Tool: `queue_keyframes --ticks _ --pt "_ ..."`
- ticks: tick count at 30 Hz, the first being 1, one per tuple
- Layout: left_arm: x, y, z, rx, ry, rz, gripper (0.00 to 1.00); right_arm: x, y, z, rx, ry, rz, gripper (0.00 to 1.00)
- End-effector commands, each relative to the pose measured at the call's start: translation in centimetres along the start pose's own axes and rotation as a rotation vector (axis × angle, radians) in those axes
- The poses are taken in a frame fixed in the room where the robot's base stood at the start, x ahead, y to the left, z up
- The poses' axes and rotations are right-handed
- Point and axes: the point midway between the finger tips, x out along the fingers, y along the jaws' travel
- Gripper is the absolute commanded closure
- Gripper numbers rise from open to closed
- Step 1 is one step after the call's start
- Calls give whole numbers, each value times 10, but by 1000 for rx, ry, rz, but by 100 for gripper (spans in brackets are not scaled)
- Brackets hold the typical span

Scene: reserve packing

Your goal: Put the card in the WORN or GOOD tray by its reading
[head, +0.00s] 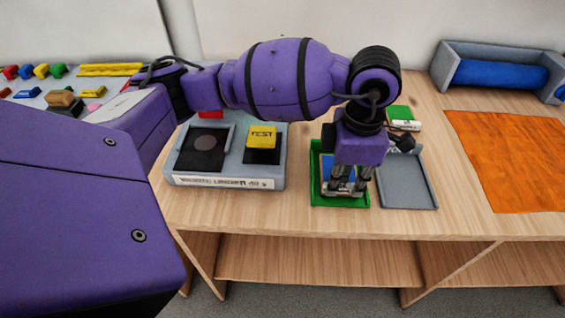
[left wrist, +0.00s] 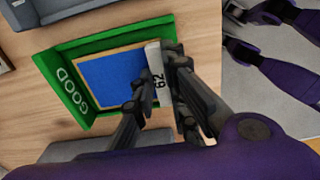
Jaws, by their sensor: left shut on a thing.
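The card (left wrist: 108,82) has a blue face with a tan border and a white end strip marked 62. It also shows in the head view (head: 326,162), partly hidden by my gripper. My left gripper (left wrist: 160,92) is shut on the white strip end. The card is within the outline of the green GOOD tray (left wrist: 72,88); I cannot tell whether it touches the tray floor. The green tray also shows in the head view (head: 316,180). An empty grey tray (head: 408,185) stands just right of it, its label not readable.
A grey reader (head: 225,184) with a black pad and yellow TEST block (head: 262,137) stands left of the green tray. A green block (head: 399,112) lies behind the grey tray. An orange mat (head: 510,160) and a grey holder with a blue roll (head: 500,74) are at right.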

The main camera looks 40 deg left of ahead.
Motion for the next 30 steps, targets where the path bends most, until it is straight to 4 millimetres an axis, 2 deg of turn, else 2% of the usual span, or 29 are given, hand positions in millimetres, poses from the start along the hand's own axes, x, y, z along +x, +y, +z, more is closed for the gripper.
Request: queue_keyframes --ticks 11,12,16,25,30 --pt "6 0 1 1 -2 3 100 1 0 -1 -1 3 0 60" --pt "6 0 1 1 -2 3 86 1 0 0 -1 2 0 60" --pt "5 1 1 1 -3 4 69 1 0 -1 -1 2 0 60" --pt "4 1 1 1 -3 4 69 1 0 0 -1 0 0 60" --pt "-11 1 2 1 -6 6 69 1 0 0 -1 0 0 60"
